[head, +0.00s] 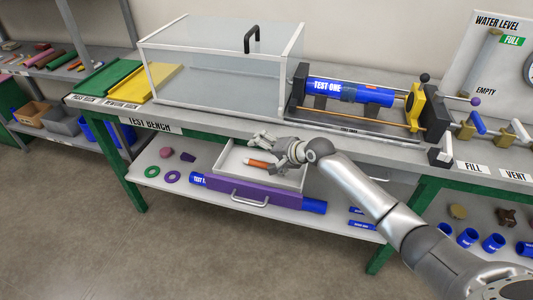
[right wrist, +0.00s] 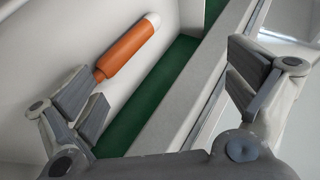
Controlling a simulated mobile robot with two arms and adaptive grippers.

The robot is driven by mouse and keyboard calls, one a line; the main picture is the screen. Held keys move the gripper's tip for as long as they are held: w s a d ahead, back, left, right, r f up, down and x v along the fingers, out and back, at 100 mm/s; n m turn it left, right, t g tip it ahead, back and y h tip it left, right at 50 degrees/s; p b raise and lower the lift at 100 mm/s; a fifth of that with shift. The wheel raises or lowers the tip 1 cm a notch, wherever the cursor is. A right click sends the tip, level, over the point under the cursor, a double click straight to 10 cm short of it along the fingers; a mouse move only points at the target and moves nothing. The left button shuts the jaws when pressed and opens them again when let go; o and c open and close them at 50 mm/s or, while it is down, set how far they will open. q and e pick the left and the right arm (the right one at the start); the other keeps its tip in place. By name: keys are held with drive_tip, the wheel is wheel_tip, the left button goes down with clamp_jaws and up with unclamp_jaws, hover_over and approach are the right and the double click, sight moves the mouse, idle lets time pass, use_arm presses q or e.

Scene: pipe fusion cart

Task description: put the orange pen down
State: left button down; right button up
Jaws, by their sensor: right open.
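The orange pen (head: 257,164) with a pale tip lies in the open white drawer (head: 231,184) with the purple front (head: 240,196). In the right wrist view the pen (right wrist: 126,53) is at upper left, its near end partly hidden by the left finger. My right gripper (head: 272,146) is over the drawer, its fingers spread wide. In the right wrist view the gripper (right wrist: 165,90) has nothing between its fingers. I cannot tell whether the left finger touches the pen. My left gripper is not in view.
The test bench (head: 215,131) stands just behind and above the drawer. A clear box (head: 215,80) and the blue TEST ONE pipe rig (head: 350,92) stand on it. Rings and a blue pipe (head: 314,206) lie on the lower shelf. The floor in front is clear.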

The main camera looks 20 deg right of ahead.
drive_tip(key=shift+r, duration=0.1)
drive_tip(key=shift+s+d+r, duration=0.25)
drive_tip(key=shift+s+r, duration=0.05)
drive_tip(key=shift+s, duration=0.1)
drive_tip(key=v, duration=1.1)
